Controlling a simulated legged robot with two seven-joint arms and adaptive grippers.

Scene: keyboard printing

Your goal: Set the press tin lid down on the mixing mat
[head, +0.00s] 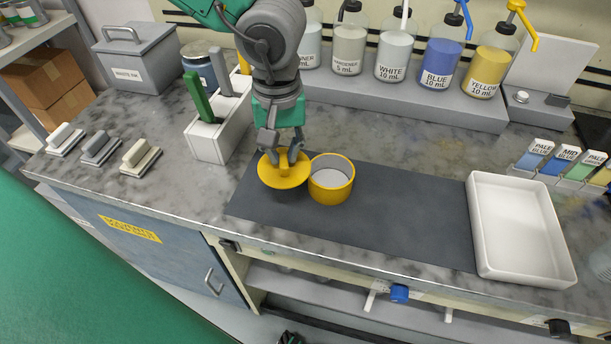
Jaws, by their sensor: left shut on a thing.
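The press tin lid (281,174) is a yellow disc with a raised knob. My left gripper (282,155) comes down from above and is shut on the lid's knob. The lid is over the left part of the dark grey mixing mat (410,223), with a dark patch just below it; I cannot tell whether it touches the mat. The open yellow press tin (331,180) stands on the mat right beside the lid, with a pale inside.
A white holder (225,135) with upright tools stands left of my arm. Several pump bottles (393,57) line the raised shelf behind. A white tray (515,232) overlaps the mat's right end. The mat between tin and tray is clear.

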